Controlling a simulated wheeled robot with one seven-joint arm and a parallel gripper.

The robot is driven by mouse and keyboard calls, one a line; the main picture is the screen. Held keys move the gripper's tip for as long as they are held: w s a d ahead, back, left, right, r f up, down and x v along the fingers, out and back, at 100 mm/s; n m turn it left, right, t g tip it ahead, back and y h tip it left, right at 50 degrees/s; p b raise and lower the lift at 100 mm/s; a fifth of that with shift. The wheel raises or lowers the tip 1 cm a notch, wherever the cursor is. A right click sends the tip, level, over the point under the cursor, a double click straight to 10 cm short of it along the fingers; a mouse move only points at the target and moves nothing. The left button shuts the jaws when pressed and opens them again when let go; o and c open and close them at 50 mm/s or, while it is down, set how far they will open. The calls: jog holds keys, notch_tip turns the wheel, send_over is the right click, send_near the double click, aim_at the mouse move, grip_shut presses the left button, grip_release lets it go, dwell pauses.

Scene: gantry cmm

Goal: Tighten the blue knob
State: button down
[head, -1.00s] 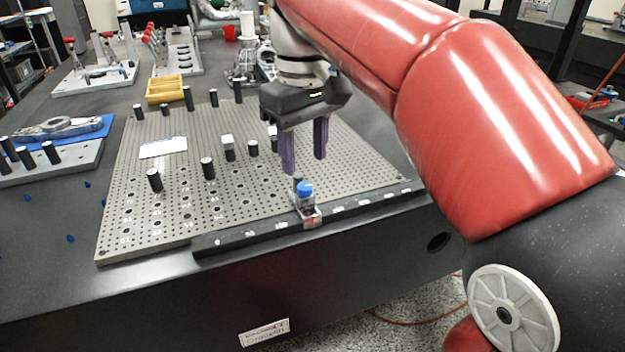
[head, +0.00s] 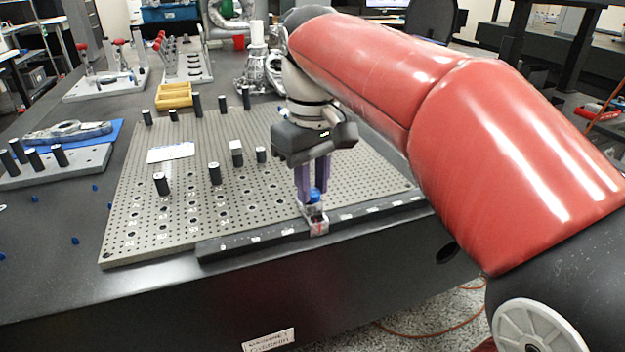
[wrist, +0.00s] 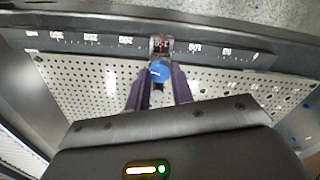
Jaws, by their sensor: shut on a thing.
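The blue knob (head: 315,194) sits on top of a small clear and metal clamp block (head: 318,222) on the dark scale rail (head: 262,240) at the front edge of the perforated plate. My gripper (head: 314,190) points down at it, with its purple fingers on either side of the knob. In the wrist view the blue knob (wrist: 159,71) lies between the two fingertips (wrist: 158,84), and the fingers are shut on it. The finger contact faces are partly hidden.
The perforated plate (head: 150,225) carries several black posts, one near the left at the front (head: 161,184). A yellow tray (head: 174,95) stands at the back. Small blue pieces lie on the dark table at left. The table's front edge is close to the rail.

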aim_at(312, 191)
jog(key=shift+r+m+p, duration=0.15)
jog(key=shift+m+p, duration=0.15)
jog(key=shift+p, duration=0.05)
jog(key=shift+m, duration=0.4)
jog(key=c, duration=1.2)
grip_release()
notch_tip(312, 191, up, 8)
jog(key=shift+f+p, duration=0.2)
jog(key=shift+p, duration=0.85)
